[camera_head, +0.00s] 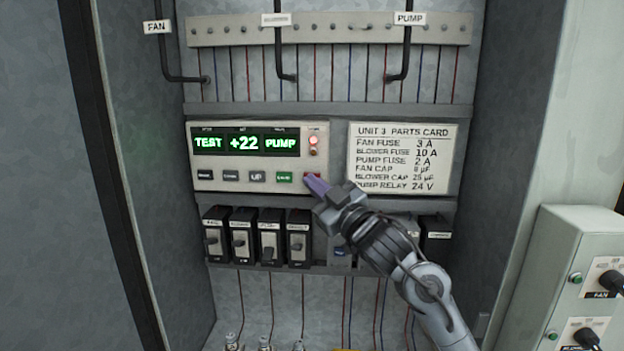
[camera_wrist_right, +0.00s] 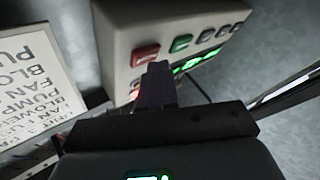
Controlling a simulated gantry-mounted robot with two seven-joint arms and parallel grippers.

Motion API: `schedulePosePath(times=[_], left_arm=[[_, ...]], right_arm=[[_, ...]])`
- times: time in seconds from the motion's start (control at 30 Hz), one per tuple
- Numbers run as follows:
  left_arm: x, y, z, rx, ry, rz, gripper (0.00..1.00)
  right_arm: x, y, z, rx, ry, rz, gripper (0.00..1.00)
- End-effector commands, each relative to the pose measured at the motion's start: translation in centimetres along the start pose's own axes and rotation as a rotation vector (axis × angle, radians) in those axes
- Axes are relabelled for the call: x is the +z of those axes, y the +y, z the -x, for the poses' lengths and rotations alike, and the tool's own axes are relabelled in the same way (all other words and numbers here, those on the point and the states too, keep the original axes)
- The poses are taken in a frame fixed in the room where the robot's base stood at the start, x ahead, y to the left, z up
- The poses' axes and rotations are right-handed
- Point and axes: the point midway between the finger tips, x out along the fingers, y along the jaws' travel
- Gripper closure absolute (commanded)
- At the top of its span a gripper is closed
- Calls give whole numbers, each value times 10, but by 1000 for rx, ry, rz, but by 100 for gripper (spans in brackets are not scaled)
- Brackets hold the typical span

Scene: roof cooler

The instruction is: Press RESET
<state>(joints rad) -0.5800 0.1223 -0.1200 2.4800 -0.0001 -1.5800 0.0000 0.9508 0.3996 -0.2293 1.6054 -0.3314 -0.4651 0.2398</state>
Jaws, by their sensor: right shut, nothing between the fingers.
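The beige control panel (camera_head: 265,157) shows TEST, +22 and PUMP in green. Its bottom row has several grey buttons, a green button (camera_head: 284,177) and, at the right end, a red button (camera_head: 310,175). The red button's lettering is too small and covered to read; I see no readable RESET. My right gripper (camera_head: 317,185) is shut and empty, its purple fingertips overlapping the red button in the head view. In the right wrist view the fingertips (camera_wrist_right: 157,70) lie beside the red button (camera_wrist_right: 144,54); I cannot tell whether they touch. My left gripper is not in view.
The parts card (camera_head: 402,158) is right of the panel. A row of black breakers (camera_head: 271,240) runs below, partly hidden by my right arm. A terminal strip (camera_head: 330,29) with labelled cables is above. A grey switch box (camera_head: 562,262) stands at the right.

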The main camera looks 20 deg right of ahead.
Motion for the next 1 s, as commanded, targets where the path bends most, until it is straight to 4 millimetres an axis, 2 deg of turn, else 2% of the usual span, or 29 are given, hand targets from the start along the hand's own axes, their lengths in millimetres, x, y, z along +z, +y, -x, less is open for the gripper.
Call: schedulePosePath(times=[1.0], left_arm=[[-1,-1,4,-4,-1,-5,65]], right_arm=[[4,4,-5,0,-1,0,100]])
